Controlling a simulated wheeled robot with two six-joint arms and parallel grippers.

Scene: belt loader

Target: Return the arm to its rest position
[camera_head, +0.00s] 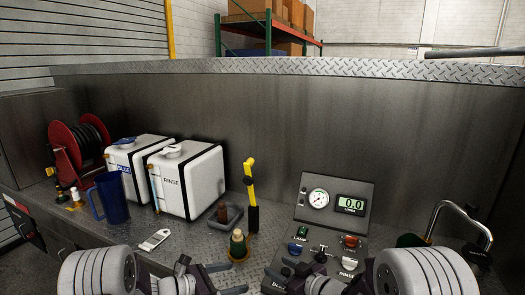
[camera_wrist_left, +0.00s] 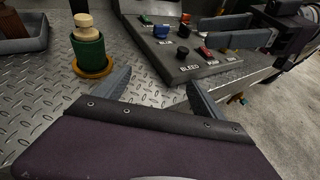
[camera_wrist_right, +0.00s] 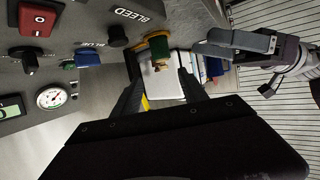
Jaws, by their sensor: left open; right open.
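My left gripper (camera_head: 236,279) is low at the front centre of the head view, over the diamond-plate deck. Its fingers are apart and empty in the left wrist view (camera_wrist_left: 158,86). My right gripper (camera_head: 280,273) is just to its right, in front of the control panel (camera_head: 328,215). Its fingers are apart and empty in the right wrist view (camera_wrist_right: 160,88). The panel carries a round gauge (camera_head: 319,199), a display (camera_head: 352,203) reading 0.0, and coloured valve handles. The grippers partly cover the panel's lower front.
A green bottle with a cork-like top (camera_head: 238,243) stands close beyond my left gripper. Behind are a yellow-handled tool (camera_head: 249,180), a grey tray (camera_head: 226,218), the RINSE tank (camera_head: 200,182), the BLUE tank (camera_head: 122,158), a blue jug (camera_head: 112,198) and a red hose reel (camera_head: 64,147). A curved metal pipe (camera_head: 448,203) is right.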

